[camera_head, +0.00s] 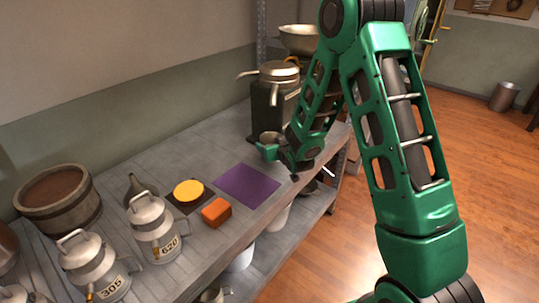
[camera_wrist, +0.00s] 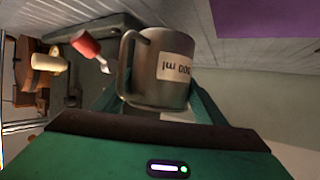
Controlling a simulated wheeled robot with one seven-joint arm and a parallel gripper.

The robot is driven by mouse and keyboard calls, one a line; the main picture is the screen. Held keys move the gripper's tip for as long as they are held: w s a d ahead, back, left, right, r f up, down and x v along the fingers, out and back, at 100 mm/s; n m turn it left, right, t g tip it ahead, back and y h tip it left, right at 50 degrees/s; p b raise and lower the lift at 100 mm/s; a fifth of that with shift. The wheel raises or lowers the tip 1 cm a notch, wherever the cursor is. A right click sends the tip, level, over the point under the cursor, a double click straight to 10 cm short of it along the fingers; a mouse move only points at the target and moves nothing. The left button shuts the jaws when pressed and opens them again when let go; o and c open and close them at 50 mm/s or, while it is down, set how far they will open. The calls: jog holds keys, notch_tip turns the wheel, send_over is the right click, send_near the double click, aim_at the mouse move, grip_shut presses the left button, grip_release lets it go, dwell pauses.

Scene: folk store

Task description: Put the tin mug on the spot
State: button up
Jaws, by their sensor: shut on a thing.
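The grey tin mug (camera_wrist: 150,80), with a white "500 ml" label, is between my gripper's (camera_wrist: 158,100) fingers, which are shut on it. The label reads upside down in the wrist view. In the head view the mug (camera_head: 270,137) shows small and partly hidden by my gripper (camera_head: 270,150), near the bench's far end and in front of the dark machine. A flat purple square (camera_head: 247,184) lies on the bench, nearer the camera than the mug; nothing stands on it. It also shows at the wrist view's top right (camera_wrist: 270,14). Whether the mug touches the bench I cannot tell.
A yellow disc (camera_head: 188,190) on a dark square and an orange block (camera_head: 216,212) lie beside the purple square. A funnel (camera_head: 137,189), milk cans (camera_head: 155,228) and a wooden tub (camera_head: 58,203) stand left. A dark machine with a pot (camera_head: 278,72) stands behind the mug.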

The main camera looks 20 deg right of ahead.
jog(key=shift+f, duration=2)
jog(key=o, duration=1.2)
jog(key=shift+c, duration=0.2)
